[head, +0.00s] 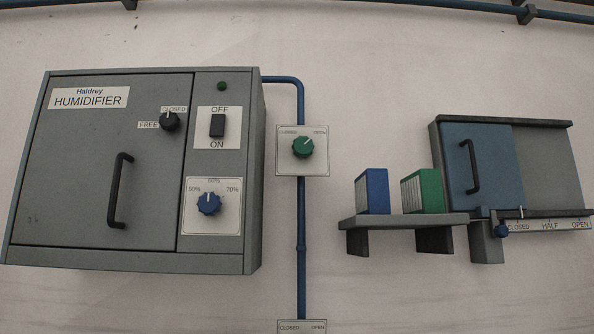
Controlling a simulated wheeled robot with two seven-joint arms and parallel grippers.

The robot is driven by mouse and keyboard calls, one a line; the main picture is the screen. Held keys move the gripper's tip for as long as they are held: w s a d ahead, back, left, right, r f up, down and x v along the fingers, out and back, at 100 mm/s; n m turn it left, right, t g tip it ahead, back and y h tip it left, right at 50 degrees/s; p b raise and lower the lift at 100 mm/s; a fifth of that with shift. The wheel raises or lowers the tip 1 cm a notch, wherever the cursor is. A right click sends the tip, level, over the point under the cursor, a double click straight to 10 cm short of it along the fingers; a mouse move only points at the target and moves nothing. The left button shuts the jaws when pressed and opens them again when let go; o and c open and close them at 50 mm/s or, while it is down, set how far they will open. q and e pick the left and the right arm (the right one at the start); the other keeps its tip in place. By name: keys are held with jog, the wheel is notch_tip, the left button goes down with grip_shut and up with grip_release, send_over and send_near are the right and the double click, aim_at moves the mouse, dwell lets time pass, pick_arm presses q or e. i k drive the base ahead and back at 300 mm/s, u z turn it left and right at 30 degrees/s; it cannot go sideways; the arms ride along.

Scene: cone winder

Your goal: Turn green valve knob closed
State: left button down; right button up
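The green valve knob (303,147) sits on a white plate (289,166) on the blue vertical pipe, right of the humidifier box. The plate is marked CLOSED at its upper left and OPEN at its upper right. The knob's pale pointer mark slants up and right, toward the OPEN side. Neither of my grippers shows in the head view, and nothing touches the knob.
The grey humidifier box (100,170) has a door handle (120,190), a switch (217,126) and a blue dial (209,203). To the right, a shelf (403,220) holds a blue and a green block, beside a sliding-door cabinet (545,165). The wall around the knob is clear.

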aim_at(303, 147)
jog(key=u, duration=2.1)
jog(key=i, duration=1.25)
jog(key=z, duration=2.85)
